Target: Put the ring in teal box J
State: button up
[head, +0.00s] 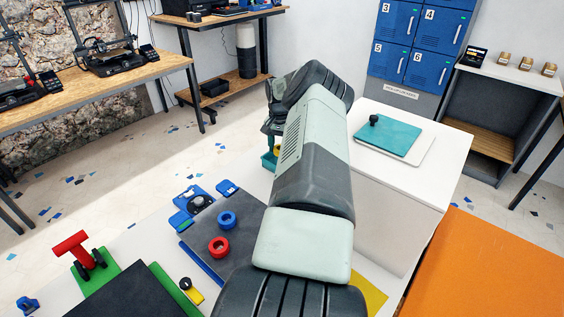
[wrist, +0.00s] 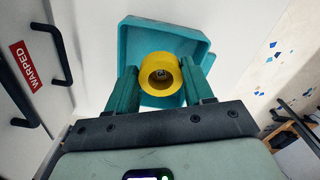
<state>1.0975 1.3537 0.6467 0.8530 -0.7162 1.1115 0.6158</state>
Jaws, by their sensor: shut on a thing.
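The yellow ring (wrist: 146,71) is between the two green fingers of my gripper (wrist: 161,75) in the wrist view, its hole facing the camera. My gripper is shut on it. A teal box (wrist: 190,37) lies directly beyond the ring and fingers, its open side and rim partly hidden by them. In the head view, my arm covers most of this area; a bit of the teal box (head: 268,162) shows at the arm's left edge, just below my gripper (head: 274,148). I cannot read a letter on the box or tell whether the ring is inside its rim.
A white cabinet (head: 420,205) with a teal lid (head: 388,136) with a black knob stands right of my arm. Drawers with a WARPED label (wrist: 33,66) are left in the wrist view. Blue (head: 227,220) and red (head: 219,246) rings lie on a dark plate in front.

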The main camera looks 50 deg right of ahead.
jog(key=shift+f, duration=3.2)
jog(key=shift+f, duration=0.1)
jog(key=o, duration=0.7)
notch_tip(320, 180, up, 12)
jog(key=shift+r, duration=0.15)
